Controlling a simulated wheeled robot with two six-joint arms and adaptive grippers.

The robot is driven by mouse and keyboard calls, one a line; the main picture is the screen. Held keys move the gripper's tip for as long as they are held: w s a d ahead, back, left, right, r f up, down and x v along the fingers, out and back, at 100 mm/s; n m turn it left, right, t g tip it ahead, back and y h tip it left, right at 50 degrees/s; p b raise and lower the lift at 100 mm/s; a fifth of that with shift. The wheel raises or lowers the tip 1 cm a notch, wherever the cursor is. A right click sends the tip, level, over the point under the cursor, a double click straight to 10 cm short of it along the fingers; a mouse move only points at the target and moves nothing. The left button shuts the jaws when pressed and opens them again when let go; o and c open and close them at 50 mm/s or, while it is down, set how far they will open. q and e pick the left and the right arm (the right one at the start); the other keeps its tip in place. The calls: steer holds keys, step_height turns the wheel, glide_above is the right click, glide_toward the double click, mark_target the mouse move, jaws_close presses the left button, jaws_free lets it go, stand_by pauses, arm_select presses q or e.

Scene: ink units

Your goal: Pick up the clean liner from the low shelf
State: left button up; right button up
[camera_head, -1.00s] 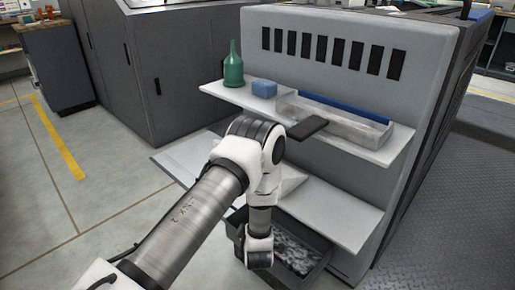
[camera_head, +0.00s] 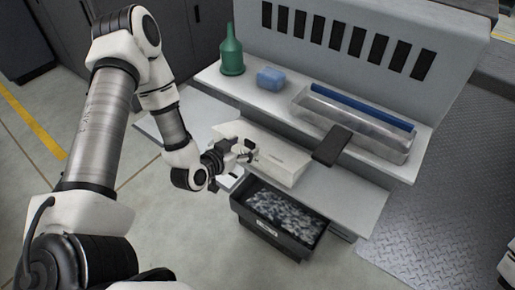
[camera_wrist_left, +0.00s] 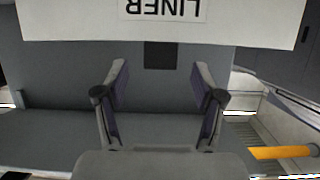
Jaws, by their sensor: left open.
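The clean liner is a long white box-like piece (camera_head: 275,162) on the low shelf (camera_head: 345,196). In the left wrist view the liner (camera_wrist_left: 240,22) spans the top, with a label reading LINER upside down. My left gripper (camera_head: 248,152) is at the liner's left part in the head view. In the left wrist view my left gripper (camera_wrist_left: 160,75) has its two fingers spread with nothing between them, and the liner's edge lies just past the fingertips. I cannot tell whether they touch it. My right gripper is out of view.
A black flat piece (camera_head: 332,146) juts out over the low shelf. A dark bin (camera_head: 268,237) with grey contents stands below.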

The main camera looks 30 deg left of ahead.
mark_target(249, 143)
arm_select(q)
steer(key=x, duration=0.3)
steer(key=shift+w+b, duration=0.3)
jaws_close()
